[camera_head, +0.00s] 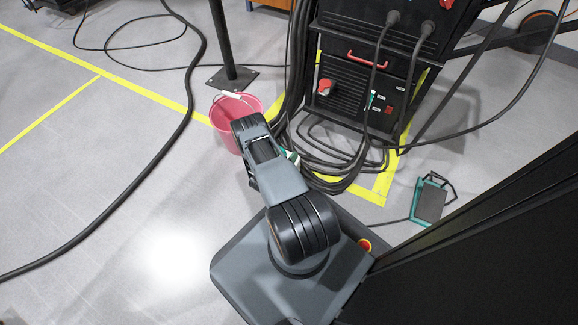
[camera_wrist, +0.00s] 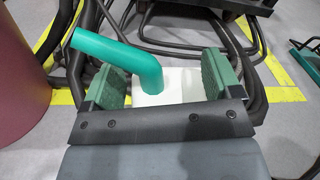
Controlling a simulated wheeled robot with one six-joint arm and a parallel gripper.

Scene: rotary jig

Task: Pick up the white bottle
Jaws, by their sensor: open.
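The white bottle (camera_wrist: 183,84) shows in the wrist view as a pale flat-topped body with a bent green spout (camera_wrist: 118,56) pointing to the upper left. My gripper (camera_wrist: 163,82) is open, with one green finger pad on each side of the bottle. The bottle's white body lies between the pads, with its lower part hidden by my gripper. I cannot tell whether either pad touches it. In the head view my own arm covers most of the gripper, and the bottle cannot be made out clearly there.
A pink bucket (camera_head: 226,141) stands close to my arm; its side shows at the wrist view's left edge (camera_wrist: 20,85). A black machine (camera_head: 367,75) and coiled black cables (camera_head: 335,160) lie beyond. A teal-framed lamp (camera_head: 430,201) is at right. Floor at left is mostly clear.

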